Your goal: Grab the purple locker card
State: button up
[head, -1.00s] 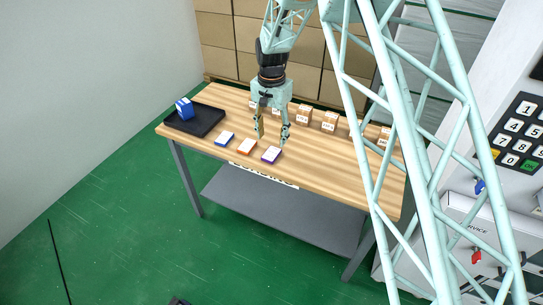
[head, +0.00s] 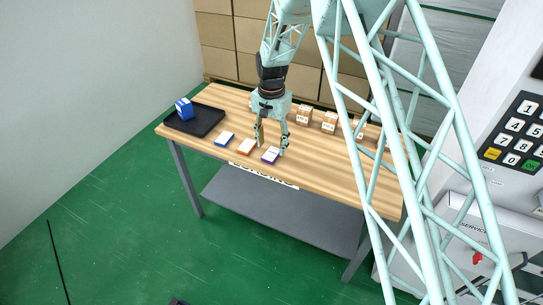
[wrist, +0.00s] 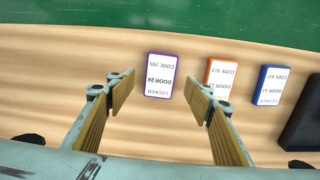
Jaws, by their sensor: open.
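The purple-edged locker card (head: 270,155) lies flat near the front edge of the wooden table, rightmost of three cards in the head view. In the wrist view the purple card (wrist: 160,75) shows its white printed face, upside down, ahead of and between the fingers. My gripper (head: 271,149) is open and empty, above the table by the purple card in the head view. Its two fingers (wrist: 159,85) stand wide apart in the wrist view, with the card apart from them.
An orange card (head: 246,147) and a blue card (head: 224,139) lie to the left of the purple one. A black tray (head: 207,125) holds a blue box (head: 184,109). Several small cardboard boxes (head: 329,122) stand along the table's back. A keypad machine (head: 515,130) is at right.

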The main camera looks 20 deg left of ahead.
aim_at(272, 154)
jog(key=shift+f, duration=1.9)
jog(key=c, duration=0.9)
jog(key=shift+c, duration=0.2)
jog(key=shift+r, duration=0.1)
jog(key=shift+r, duration=1.55)
jog(key=shift+s+r, duration=0.1)
jog(key=shift+r, duration=0.05)
jog(key=s+d+r, duration=0.1)
jog(key=s+d, duration=0.7)
jog(key=s, duration=0.5)
jog(key=shift+d+r+p, duration=0.2)
jog(key=shift+d+p, duration=0.2)
